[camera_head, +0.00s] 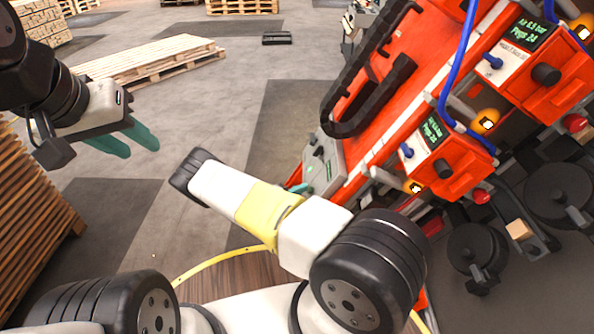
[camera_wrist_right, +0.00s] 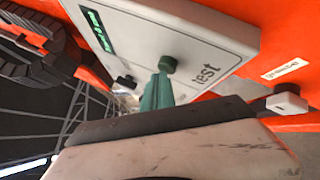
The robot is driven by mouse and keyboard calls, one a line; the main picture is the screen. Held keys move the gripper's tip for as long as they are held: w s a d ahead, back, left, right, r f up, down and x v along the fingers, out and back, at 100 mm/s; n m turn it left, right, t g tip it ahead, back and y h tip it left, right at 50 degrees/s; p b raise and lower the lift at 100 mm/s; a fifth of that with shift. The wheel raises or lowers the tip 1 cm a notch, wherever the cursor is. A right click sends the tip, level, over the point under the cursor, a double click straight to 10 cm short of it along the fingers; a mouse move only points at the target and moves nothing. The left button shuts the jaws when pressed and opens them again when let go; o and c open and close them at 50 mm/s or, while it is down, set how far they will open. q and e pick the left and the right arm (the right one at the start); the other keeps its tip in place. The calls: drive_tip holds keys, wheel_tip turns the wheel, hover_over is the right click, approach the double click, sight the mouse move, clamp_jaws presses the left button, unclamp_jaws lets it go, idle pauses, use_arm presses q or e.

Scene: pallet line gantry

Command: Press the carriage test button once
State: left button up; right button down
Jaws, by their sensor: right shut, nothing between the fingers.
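The carriage test panel is a pale grey box (camera_head: 325,165) on the side of the orange gantry. In the right wrist view the panel (camera_wrist_right: 215,40) carries the word "test", a small green-lit display (camera_wrist_right: 96,30) and a round dark green button (camera_wrist_right: 168,64). My right gripper (camera_wrist_right: 160,82) is shut and empty, its teal fingers pointing at the button. The fingertips overlap the button's lower edge in view; I cannot tell whether they touch. In the head view its teal tips (camera_head: 298,188) show beside the panel, mostly hidden by my arm. My left gripper (camera_head: 128,140) is open and empty, away from the gantry.
The orange gantry carries a black cable chain (camera_head: 365,85), blue hoses and pneumatic units with displays (camera_head: 433,132). A white-tipped fitting (camera_wrist_right: 287,98) sticks out right of the panel. Wooden pallets (camera_head: 150,62) lie on the floor, with a stack (camera_head: 30,195) at left. The middle floor is clear.

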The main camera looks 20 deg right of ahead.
drive_tip(key=shift+s+d+f, duration=0.1)
drive_tip(key=shift+d+f, duration=0.05)
drive_tip(key=shift+d, duration=0.05)
idle(0.6)
drive_tip(key=shift+w+a+r, duration=0.25)
drive_tip(key=shift+a+r, duration=0.25)
drive_tip(key=shift+a, duration=0.25)
drive_tip(key=shift+a, duration=0.15)
drive_tip(key=a, duration=0.1)
drive_tip(key=a+r, duration=0.1)
drive_tip(key=w+a+r, duration=0.1)
drive_tip(key=a, duration=0.1)
drive_tip(key=shift+w+r, duration=0.1)
drive_tip(key=shift+r, duration=0.05)
drive_tip(key=shift+r, duration=0.1)
idle(0.5)
